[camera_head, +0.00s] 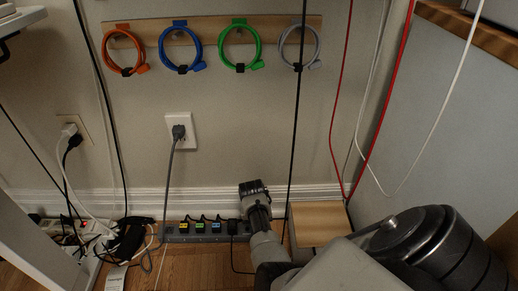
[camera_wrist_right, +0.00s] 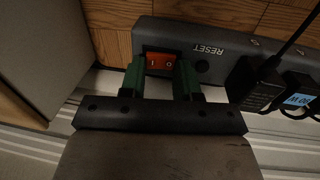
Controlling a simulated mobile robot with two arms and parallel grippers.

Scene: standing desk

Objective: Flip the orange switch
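The orange switch (camera_wrist_right: 160,62), marked with I and O, sits at the end of a dark grey power strip (camera_wrist_right: 218,68) in the right wrist view, beside the word RESET. My right gripper (camera_wrist_right: 159,74) is open, with its green fingers on either side of the switch; I cannot tell if either touches it. In the head view the power strip (camera_head: 195,238) lies on the floor along the baseboard. My right arm comes in from the lower right and hides the strip's switch end there. My left gripper is not in view.
Black plugs (camera_wrist_right: 256,82) with cables sit in the strip. A wooden block (camera_head: 320,220) stands right of my arm. Another cluttered strip of cables (camera_head: 95,238) lies at the left. Cables hang down the wall, and coloured coiled cables (camera_head: 240,48) hang above.

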